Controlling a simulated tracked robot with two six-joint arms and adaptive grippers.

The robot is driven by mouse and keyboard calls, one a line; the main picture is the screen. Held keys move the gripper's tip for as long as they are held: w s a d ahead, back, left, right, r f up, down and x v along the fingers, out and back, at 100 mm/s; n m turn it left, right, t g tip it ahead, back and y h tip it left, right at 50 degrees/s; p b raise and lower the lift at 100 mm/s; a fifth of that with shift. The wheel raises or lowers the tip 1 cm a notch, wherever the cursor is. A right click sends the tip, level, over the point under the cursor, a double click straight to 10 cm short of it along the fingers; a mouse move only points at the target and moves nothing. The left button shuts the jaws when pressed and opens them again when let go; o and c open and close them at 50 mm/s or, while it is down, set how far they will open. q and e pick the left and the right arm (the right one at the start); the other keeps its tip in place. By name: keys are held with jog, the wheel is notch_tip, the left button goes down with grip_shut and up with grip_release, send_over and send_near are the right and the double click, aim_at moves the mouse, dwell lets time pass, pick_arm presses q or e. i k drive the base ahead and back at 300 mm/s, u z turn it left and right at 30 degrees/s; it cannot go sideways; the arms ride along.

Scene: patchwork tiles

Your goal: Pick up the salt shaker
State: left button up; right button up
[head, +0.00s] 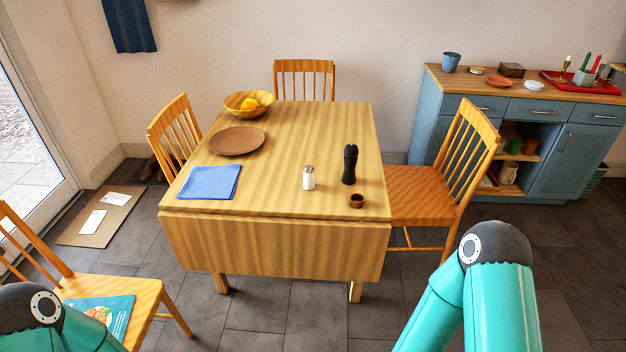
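The salt shaker (309,179) is a small white cylinder with a metal top. It stands upright on the wooden table (285,150), near the table's front right part. A tall black pepper mill (349,165) stands to its right, apart from it. Neither gripper shows in the head view; only teal and dark links of my two arms are at the bottom left and bottom right, well short of the salt shaker.
A small brown cup (356,201), a folded blue cloth (209,182), a brown plate (237,141) and a fruit bowl (248,103) are on the table. Wooden chairs surround it, one at the right (432,192). A blue sideboard (567,160) stands behind right.

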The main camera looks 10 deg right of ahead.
aim_at(309, 182)
jog(key=z, duration=0.05)
jog(key=i, duration=0.9)
jog(key=u, duration=0.1)
